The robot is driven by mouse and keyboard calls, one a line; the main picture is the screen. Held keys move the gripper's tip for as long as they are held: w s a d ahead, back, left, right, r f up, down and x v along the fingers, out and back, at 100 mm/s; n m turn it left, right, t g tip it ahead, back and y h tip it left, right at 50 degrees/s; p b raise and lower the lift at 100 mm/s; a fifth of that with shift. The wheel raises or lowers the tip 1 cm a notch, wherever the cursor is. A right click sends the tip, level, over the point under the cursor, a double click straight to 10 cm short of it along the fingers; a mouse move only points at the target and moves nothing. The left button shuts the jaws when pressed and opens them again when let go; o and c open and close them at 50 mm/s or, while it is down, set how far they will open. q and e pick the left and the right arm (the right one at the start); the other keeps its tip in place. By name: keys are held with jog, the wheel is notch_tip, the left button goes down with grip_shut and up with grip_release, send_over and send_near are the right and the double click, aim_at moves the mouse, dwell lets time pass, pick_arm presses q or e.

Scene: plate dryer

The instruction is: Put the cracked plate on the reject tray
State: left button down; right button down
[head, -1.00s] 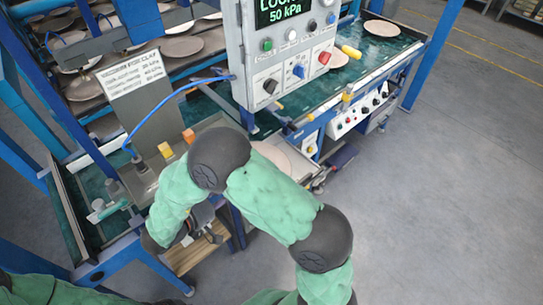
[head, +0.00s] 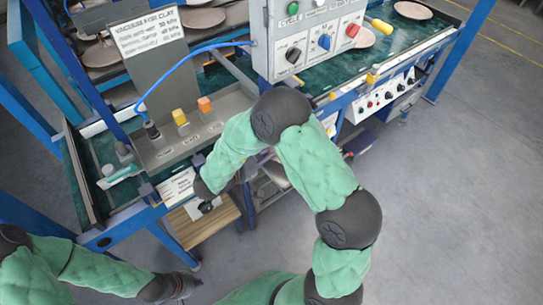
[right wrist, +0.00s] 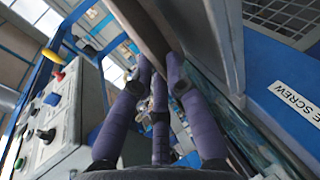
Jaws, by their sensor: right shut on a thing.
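My right gripper (right wrist: 157,85) is shut on a brown plate-like thing (right wrist: 145,30), seen nearly edge-on between the fingers in the right wrist view. No crack can be made out on it. In the head view my right forearm covers the right fingers, and only a sliver of a brownish plate (head: 277,172) shows behind the arm. My left gripper (head: 184,287) is low at the left, away from the bench, too dark and small to tell its opening. I cannot tell which surface is the reject tray.
A grey panel (head: 195,130) with yellow and orange blocks stands at the left. A control box (head: 318,40) hangs above the green conveyor (head: 390,50), which carries plates. A wooden top (head: 205,228) lies below. Floor at the right is clear.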

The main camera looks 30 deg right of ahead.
jog(key=d+f+b, duration=0.1)
jog(key=d+f, duration=0.1)
jog(key=d, duration=0.1)
jog(key=shift+w+f+b, duration=0.15)
jog(key=shift+w+b, duration=0.2)
jog(key=shift+b, duration=0.05)
jog(key=shift+a, duration=0.1)
jog(key=c, duration=1.2)
grip_release()
jog(key=shift+s, duration=0.1)
jog(key=shift+c, duration=0.2)
